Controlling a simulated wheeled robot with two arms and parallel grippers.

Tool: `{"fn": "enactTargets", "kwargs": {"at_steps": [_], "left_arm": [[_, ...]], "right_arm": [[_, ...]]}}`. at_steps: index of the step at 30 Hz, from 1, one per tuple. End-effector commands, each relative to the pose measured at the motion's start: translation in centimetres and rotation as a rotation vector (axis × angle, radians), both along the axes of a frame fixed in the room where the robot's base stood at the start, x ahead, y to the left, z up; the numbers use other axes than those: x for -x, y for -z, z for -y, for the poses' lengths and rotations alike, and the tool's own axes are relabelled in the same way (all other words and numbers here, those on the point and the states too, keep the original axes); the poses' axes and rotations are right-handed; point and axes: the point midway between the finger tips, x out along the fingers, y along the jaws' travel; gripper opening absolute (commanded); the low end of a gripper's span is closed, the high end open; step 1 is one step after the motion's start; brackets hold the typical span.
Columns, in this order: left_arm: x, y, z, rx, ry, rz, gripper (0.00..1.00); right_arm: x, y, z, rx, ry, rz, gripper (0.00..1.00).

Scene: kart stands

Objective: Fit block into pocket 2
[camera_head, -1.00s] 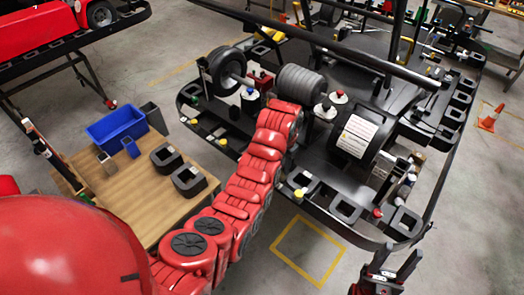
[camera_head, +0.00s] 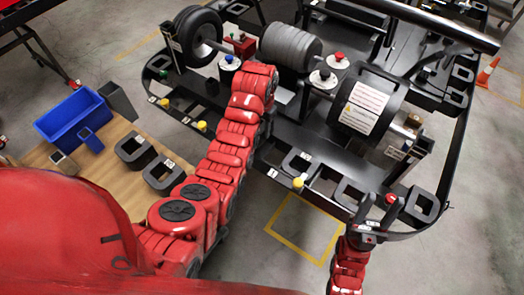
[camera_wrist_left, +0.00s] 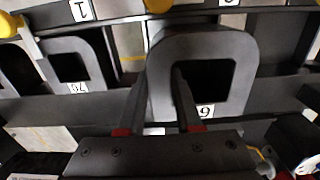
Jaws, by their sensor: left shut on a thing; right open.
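In the left wrist view my left gripper (camera_wrist_left: 160,110) is shut on one wall of a dark grey, hollow, rounded-square block (camera_wrist_left: 238,50). Its white tag looks like a 6 or an upside-down 9. The block is above or at the black rack rim; I cannot tell whether it is seated. A pocket label (camera_wrist_left: 228,2) beyond the block is cut off at the top edge, so pocket 2 is not clearly identified. In the head view my red left arm hides the left gripper and held block. My right gripper (camera_head: 377,212) is open and empty by the front rim.
Another block (camera_wrist_left: 97,62) sits left of the held one, near a label like 1 (camera_wrist_left: 80,10). Yellow knobs (camera_wrist_left: 158,5) line the rim. A wooden table (camera_head: 110,185) with a blue bin (camera_head: 70,115) and more blocks (camera_head: 135,150) stands left.

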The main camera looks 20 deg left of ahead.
Motion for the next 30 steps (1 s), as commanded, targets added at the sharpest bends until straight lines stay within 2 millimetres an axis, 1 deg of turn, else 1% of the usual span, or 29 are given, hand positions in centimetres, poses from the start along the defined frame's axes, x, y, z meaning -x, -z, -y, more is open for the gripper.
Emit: {"fn": "enactTargets", "kwargs": {"at_steps": [1,3,4,7,14,21,24,30], "left_arm": [[0.2,1.2,0.0,0.0,0.001,-0.006,0.0],[0.3,2.9,0.0,0.0,0.001,-0.009,0.0],[0.2,3.0,0.0,0.0,0.001,-0.006,0.0],[0.1,4.2,0.0,0.0,0.001,-0.005,0.0],[0.1,5.7,0.0,0.0,0.0,-0.003,0.0],[0.1,8.0,0.0,0.0,0.0,-0.004,0.0],[0.1,8.4,0.0,0.0,0.0,-0.001,0.0],[0.1,8.4,0.0,0.0,0.001,0.0,0.0]], "right_arm": [[0.0,-0.3,0.0,0.0,0.0,0.001,0.5],[0.0,-0.5,0.0,0.0,0.0,0.002,0.5],[0.0,-1.1,0.0,0.0,0.0,0.001,0.5],[0.0,-1.5,0.0,0.0,0.0,0.001,0.5],[0.0,-1.9,0.0,0.0,0.0,0.001,0.5],[0.0,-2.6,0.0,0.0,0.0,0.001,0.5],[0.0,-2.6,0.0,0.0,0.0,0.001,0.5],[0.0,-2.5,0.0,0.0,0.0,0.001,0.5]]}}
